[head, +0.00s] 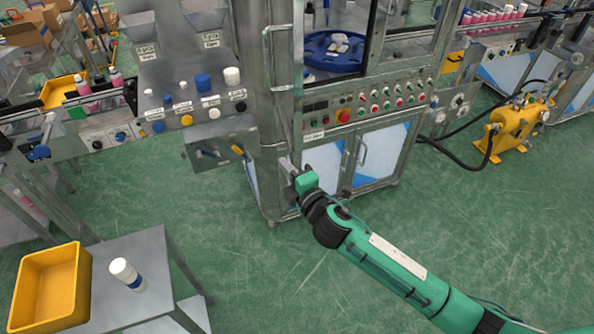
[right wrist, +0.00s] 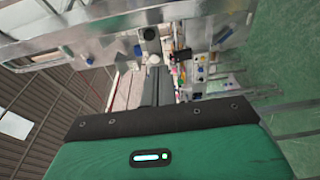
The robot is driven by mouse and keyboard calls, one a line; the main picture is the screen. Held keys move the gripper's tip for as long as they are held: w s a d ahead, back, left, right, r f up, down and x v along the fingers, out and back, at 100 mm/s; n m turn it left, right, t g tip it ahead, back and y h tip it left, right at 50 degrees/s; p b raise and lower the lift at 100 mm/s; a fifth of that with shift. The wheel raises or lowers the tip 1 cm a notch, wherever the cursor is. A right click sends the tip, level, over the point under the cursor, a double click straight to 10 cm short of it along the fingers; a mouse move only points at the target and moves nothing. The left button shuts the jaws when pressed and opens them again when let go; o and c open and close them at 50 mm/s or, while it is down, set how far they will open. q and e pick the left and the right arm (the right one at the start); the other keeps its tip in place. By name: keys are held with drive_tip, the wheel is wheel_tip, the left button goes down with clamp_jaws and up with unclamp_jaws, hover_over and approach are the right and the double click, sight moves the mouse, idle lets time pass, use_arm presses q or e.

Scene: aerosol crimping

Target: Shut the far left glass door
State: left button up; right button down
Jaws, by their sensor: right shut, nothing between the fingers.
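The far left glass door (head: 285,75) of the metal machine shows in the head view as a narrow metal frame seen nearly edge-on, standing open towards me. A bar handle (head: 267,50) is on its left side. My right gripper (head: 289,166) is below the door's lower end, in front of the cabinet's left post. It is shut and empty; I cannot tell whether it touches the door or post. Its dark fingers (right wrist: 157,86) show close together in the right wrist view. My left gripper is not in view.
A blue turntable (head: 333,62) with white parts sits inside the machine. A button panel (head: 370,108) is below it. A side table (head: 130,262) at lower left holds a yellow bin (head: 50,284) and a white can (head: 125,272).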

sight(293, 153)
drive_tip(key=w+p, duration=0.1)
drive_tip(key=w+d+p, duration=0.1)
drive_tip(key=w, duration=0.1)
drive_tip(key=w+p, duration=0.1)
drive_tip(key=w, duration=0.1)
drive_tip(key=shift+d, duration=0.3)
drive_tip(key=shift+w, duration=0.1)
drive_tip(key=shift+a, duration=0.1)
